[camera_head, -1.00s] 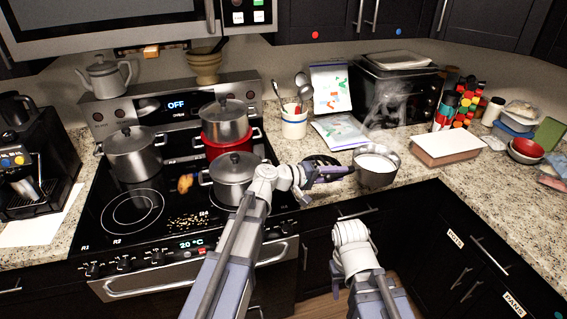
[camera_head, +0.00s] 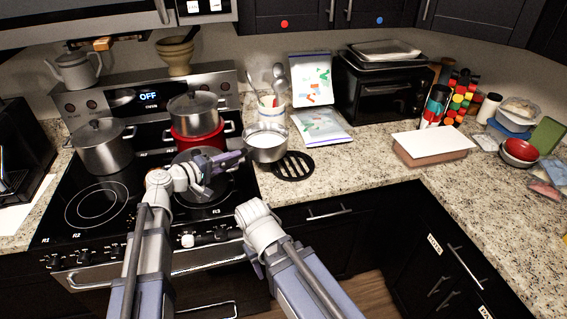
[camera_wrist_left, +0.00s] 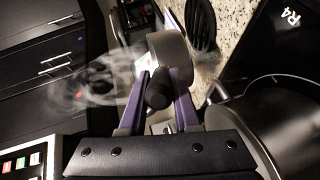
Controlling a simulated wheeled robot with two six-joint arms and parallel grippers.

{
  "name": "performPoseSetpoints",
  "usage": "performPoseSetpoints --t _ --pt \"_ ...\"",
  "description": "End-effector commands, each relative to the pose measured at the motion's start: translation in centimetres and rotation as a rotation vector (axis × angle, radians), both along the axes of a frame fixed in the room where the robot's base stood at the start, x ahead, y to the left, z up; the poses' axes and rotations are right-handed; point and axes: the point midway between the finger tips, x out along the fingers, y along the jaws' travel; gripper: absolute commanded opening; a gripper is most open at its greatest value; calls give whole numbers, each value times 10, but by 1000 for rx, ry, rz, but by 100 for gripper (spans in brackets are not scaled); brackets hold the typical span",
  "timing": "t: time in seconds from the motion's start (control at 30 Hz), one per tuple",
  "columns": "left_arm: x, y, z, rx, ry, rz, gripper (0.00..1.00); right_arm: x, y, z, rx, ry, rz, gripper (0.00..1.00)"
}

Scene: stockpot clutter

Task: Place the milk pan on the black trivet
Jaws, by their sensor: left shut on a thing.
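The milk pan (camera_head: 266,146) is a small steel pan with white liquid in it. It is behind and to the left of the black trivet (camera_head: 293,166), near the stove's right edge; its height above the counter is hard to tell. The trivet is round, slotted and bare. My left gripper (camera_head: 240,159) is shut on the pan's dark handle, left of the pan. In the left wrist view the handle (camera_wrist_left: 158,92) is between the purple fingers, with the pan (camera_wrist_left: 170,48) beyond and the trivet (camera_wrist_left: 203,25) to its right.
A lidded pot (camera_head: 190,160) stands on the stove beside my left gripper, with a red pot (camera_head: 197,147) under another pot behind it. A utensil crock (camera_head: 272,112) and bags (camera_head: 320,125) are behind the pan and trivet. Counter right of the trivet is clear.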

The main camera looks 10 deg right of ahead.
Motion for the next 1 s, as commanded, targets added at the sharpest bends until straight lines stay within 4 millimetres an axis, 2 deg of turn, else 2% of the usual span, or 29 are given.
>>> performPoseSetpoints --t 0.3,0.4,0.53,0.77,1.0 --pt "-2 -74 15 -3 0 32 0 0 0 14 0 0 0 50" --pt "-3 -92 18 -5 -2 44 0 0 0 17 0 0 0 50" --pt "-4 -103 20 -6 -3 54 0 0 0 18 0 0 0 50" --pt "-4 -105 16 -6 -4 57 0 0 0 15 0 0 0 50" --pt "-4 -105 -9 -6 -4 56 0 0 0 -11 0 0 0 50"
